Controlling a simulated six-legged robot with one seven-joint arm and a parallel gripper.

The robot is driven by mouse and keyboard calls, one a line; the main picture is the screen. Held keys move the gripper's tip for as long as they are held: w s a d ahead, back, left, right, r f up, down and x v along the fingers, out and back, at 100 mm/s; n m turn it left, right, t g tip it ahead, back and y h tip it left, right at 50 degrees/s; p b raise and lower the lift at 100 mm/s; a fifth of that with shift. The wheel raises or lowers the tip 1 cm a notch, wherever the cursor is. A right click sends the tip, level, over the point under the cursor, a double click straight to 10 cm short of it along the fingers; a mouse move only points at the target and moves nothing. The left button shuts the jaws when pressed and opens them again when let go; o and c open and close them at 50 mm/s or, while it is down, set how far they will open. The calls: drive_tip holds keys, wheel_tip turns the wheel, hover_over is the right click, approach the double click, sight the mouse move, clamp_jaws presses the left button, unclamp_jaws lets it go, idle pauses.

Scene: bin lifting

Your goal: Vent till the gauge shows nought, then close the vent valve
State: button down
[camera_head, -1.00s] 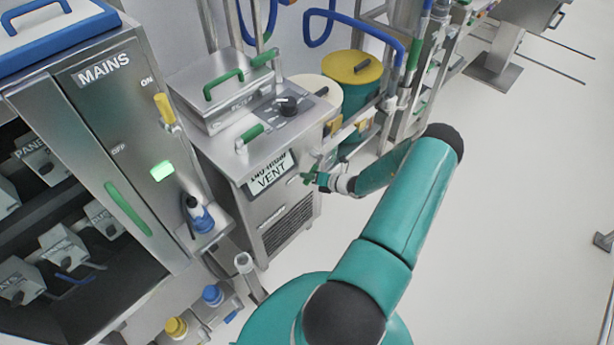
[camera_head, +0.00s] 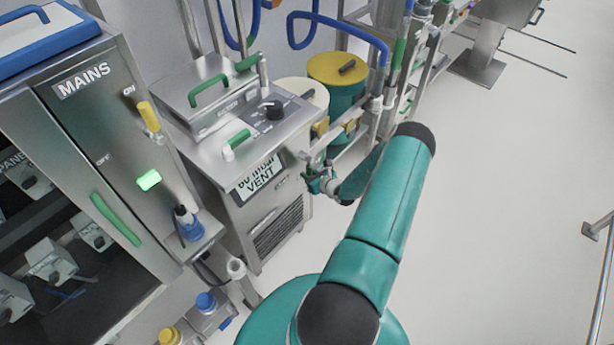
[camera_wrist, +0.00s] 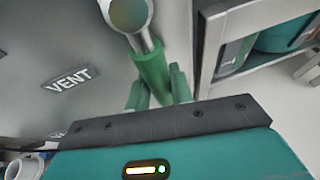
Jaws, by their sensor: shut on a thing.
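The steel vent unit (camera_head: 232,215) stands left of my arm, with a VENT plate (camera_head: 260,180) on its front. The plate also shows in the wrist view (camera_wrist: 70,78). Its upper line is small and I cannot read it surely. In the wrist view a green valve handle (camera_wrist: 150,68) on a metal stem with a round end passes between the two green fingers. My gripper (camera_wrist: 158,96) is shut on this handle. In the head view my gripper (camera_head: 318,181) is at the unit's right front edge, where the handle is mostly hidden. I cannot make out a gauge pointer.
The MAINS cabinet (camera_head: 85,120) stands at left with a lit green lamp (camera_head: 149,180). A black knob (camera_head: 275,110) sits on the unit's top. A teal drum with a yellow lid (camera_head: 338,68) and pipes stand behind. Open floor (camera_head: 500,200) lies at right.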

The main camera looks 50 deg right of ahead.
drive_tip(key=shift+d, duration=0.25)
idle(0.3)
drive_tip(key=c, duration=1.2)
unclamp_jaws()
drive_tip(key=shift+c, duration=0.2)
drive_tip(key=v, duration=1.4)
drive_tip(key=shift+a, duration=0.2)
drive_tip(key=shift+f, duration=0.1)
